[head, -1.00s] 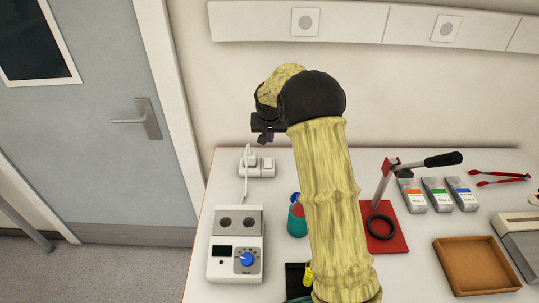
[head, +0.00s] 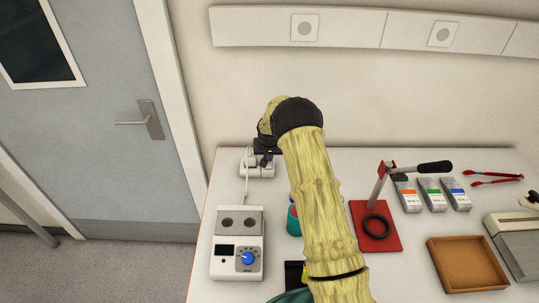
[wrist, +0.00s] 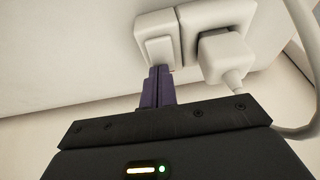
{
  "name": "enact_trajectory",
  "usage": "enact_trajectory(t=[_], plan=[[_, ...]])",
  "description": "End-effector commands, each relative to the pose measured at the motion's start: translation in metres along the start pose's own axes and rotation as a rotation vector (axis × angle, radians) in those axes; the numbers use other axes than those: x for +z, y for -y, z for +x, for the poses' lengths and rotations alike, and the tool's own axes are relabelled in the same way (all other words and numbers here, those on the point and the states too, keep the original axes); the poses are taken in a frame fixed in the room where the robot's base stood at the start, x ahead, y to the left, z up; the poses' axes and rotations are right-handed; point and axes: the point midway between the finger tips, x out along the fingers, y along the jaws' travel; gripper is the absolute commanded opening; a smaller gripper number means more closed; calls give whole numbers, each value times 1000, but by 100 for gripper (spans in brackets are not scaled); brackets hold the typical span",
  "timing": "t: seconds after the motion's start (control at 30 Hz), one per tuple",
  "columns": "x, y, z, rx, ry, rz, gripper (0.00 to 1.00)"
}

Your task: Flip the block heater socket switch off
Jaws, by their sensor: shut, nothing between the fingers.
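The white block heater socket (head: 258,170) stands at the back left of the table. In the wrist view its rocker switch (wrist: 157,38) is on the left and the white plug (wrist: 224,54) sits in it on the right. My gripper (wrist: 158,72) is shut and empty, its purple fingertips at the lower edge of the switch; I cannot tell whether they touch. In the head view my gripper (head: 265,160) partly hides the socket. The block heater (head: 238,243), white with two wells and a blue knob, stands in front, its cord running to the plug.
A teal and red bottle (head: 293,217) stands right of the heater, partly behind my arm. A red-based lever press (head: 375,228), several labelled packs (head: 431,194), red tongs (head: 497,179) and a brown tray (head: 467,265) are farther right. The wall is close behind the socket.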

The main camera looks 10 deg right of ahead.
Motion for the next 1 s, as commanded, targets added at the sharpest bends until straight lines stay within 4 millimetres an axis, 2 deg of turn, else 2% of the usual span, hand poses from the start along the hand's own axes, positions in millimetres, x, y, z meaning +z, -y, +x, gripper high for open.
enact_trajectory(t=[0.27, 0.43, 0.73, 1.0], plan=[[0, 0, 1, 0, 0, 0, 0], [0, 0, 10, -1, 0, 1, 0], [2, 0, 5, 0, 3, 0, 0], [13, 0, 2, 1, 7, -1, 0]])
